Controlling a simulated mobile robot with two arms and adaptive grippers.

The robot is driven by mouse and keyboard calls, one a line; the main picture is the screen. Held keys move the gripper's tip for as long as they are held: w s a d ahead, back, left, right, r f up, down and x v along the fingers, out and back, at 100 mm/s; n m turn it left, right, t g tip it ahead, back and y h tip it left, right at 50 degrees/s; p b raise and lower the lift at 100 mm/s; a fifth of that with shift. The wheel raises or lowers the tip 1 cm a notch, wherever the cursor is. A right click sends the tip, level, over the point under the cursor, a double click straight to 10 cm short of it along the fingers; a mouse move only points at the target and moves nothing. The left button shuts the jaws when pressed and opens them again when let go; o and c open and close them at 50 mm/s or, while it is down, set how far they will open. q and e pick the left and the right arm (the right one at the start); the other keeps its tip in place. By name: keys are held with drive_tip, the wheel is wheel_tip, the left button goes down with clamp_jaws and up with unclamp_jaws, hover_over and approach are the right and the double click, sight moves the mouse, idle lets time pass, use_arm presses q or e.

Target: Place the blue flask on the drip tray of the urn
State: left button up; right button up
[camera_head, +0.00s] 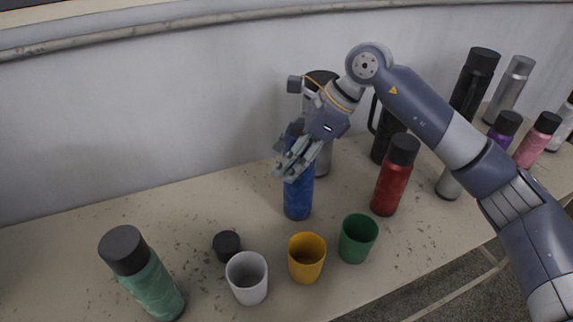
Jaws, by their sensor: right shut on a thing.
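The blue flask (298,197) is upright near the middle of the table in the head view. My right gripper (292,160) is shut around its upper part, and the fingers hide its top. I cannot tell whether the flask's base touches the table. A silver cylinder with a dark top (320,77), possibly the urn, stands just behind my right gripper and is largely hidden by it. I cannot make out a drip tray. My left gripper is not in view.
White (247,278), yellow (306,259) and green (357,239) cups stand in front. A black cap (227,245) and green flask (150,283) are left. A red flask (391,184) and several other bottles stand right. The back left table is clear.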

wheel_tip(320, 180, down, 3)
drive_tip(key=o, duration=1.4)
drive_tip(key=shift+o, duration=1.3)
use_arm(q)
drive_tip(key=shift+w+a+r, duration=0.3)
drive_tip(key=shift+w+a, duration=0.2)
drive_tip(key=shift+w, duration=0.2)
